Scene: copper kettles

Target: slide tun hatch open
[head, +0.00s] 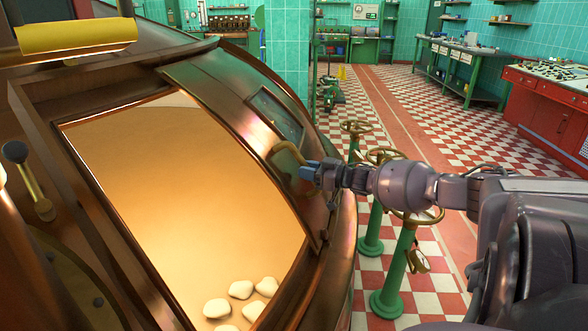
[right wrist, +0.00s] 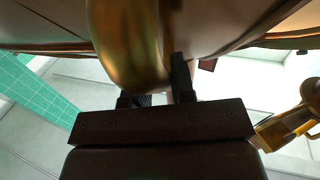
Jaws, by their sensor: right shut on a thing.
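The copper tun (head: 320,280) fills the left of the head view. Its wide opening (head: 185,190) shows a glowing golden inside with several white lumps (head: 241,289) at the bottom. The curved hatch (head: 215,85), with a small dark window (head: 277,115), lies to the right of the opening. Its brass handle (head: 285,153) curves out from it. My right gripper (head: 305,172) reaches in from the right and is shut on the lower part of the handle. The handle also shows large in the right wrist view (right wrist: 128,45), by the gripper's fingers (right wrist: 152,88). My left gripper is out of view.
Green stands with brass valve wheels (head: 384,156) rise close below and beside my right arm. A lever with a dark knob (head: 15,152) is at the left. A red console (head: 545,110) and a green bench (head: 468,65) stand farther back. The checkered floor (head: 440,110) between is clear.

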